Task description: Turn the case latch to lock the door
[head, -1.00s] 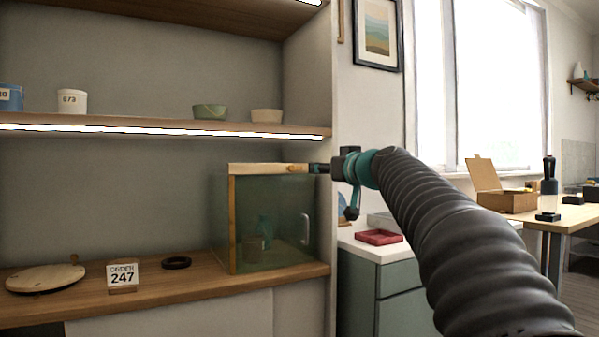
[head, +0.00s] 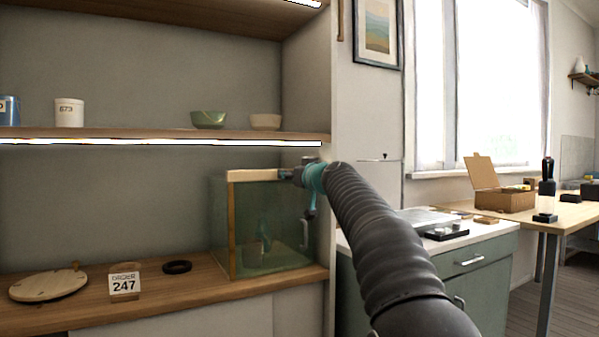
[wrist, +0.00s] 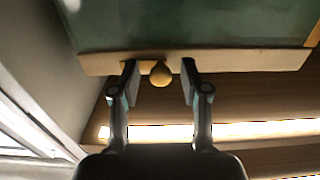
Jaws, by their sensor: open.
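The glass case (head: 272,228) with a wooden frame stands on the lower shelf, its door closed as far as I can see. In the wrist view a round brass-coloured latch knob (wrist: 160,75) sits at the edge of the case's wooden top rail (wrist: 230,60). My gripper (wrist: 160,84) is open, with one finger on each side of the knob; I cannot tell whether they touch it. In the head view my gripper (head: 292,174) is at the case's upper right corner, and my arm hides the latch.
An order card reading 247 (head: 124,284), a black ring (head: 177,267) and a round wooden board (head: 48,284) lie left of the case. The lit upper shelf (head: 160,136) with cups and bowls is above. A cabinet wall edge (head: 333,220) is close on the right.

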